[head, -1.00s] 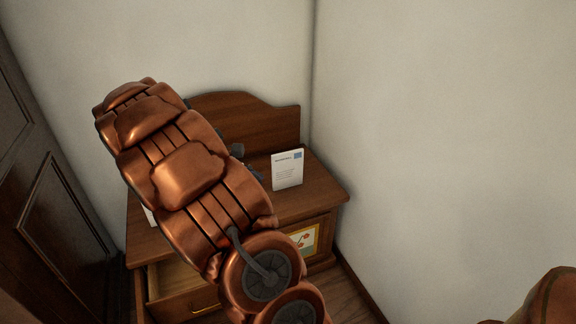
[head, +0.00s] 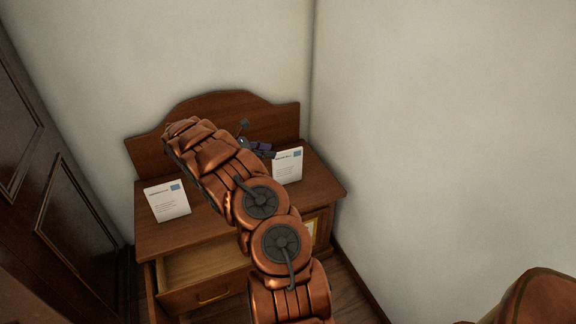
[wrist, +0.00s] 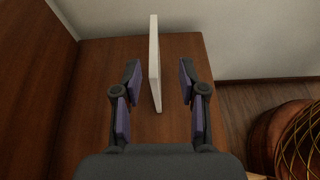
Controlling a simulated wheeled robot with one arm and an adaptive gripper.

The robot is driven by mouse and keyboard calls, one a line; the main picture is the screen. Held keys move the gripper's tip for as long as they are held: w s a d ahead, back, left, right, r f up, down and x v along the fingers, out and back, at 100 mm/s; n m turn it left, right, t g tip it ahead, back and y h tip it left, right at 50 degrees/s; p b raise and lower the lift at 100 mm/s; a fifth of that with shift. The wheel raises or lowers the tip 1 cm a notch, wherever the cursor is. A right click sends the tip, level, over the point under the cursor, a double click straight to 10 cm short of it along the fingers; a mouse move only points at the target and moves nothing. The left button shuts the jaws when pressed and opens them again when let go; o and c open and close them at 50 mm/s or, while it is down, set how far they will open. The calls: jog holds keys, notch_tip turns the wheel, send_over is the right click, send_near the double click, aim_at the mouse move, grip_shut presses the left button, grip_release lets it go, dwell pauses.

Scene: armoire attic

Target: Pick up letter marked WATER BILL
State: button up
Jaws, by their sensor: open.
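Two white letters with a blue stamp-like corner stand on the wooden dresser, a left letter (head: 167,202) and a right letter (head: 288,166). Their print is too small for me to read, so I cannot tell which says WATER BILL. My gripper (head: 266,151) is at the right letter's left side, partly hidden by my arm. In the wrist view, my gripper (wrist: 160,78) is open, with the right letter (wrist: 154,62) edge-on between its fingers. The letter is nearer the left finger, and a narrow gap shows on that side.
The dresser (head: 235,227) has a raised back panel and an open, seemingly empty drawer (head: 205,263) at its front left. Walls stand close behind and to the right. A dark panelled door (head: 62,215) is at left.

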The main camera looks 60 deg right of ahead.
aim_at(285, 152)
jog(key=shift+w+d+b+x, duration=0.15)
jog(key=shift+b+x, duration=0.1)
jog(key=shift+x, duration=1.75)
jog(key=shift+w+d+b+x, duration=0.1)
jog(key=shift+w+b+x, duration=0.1)
jog(key=shift+x, duration=1.85)
grip_shut()
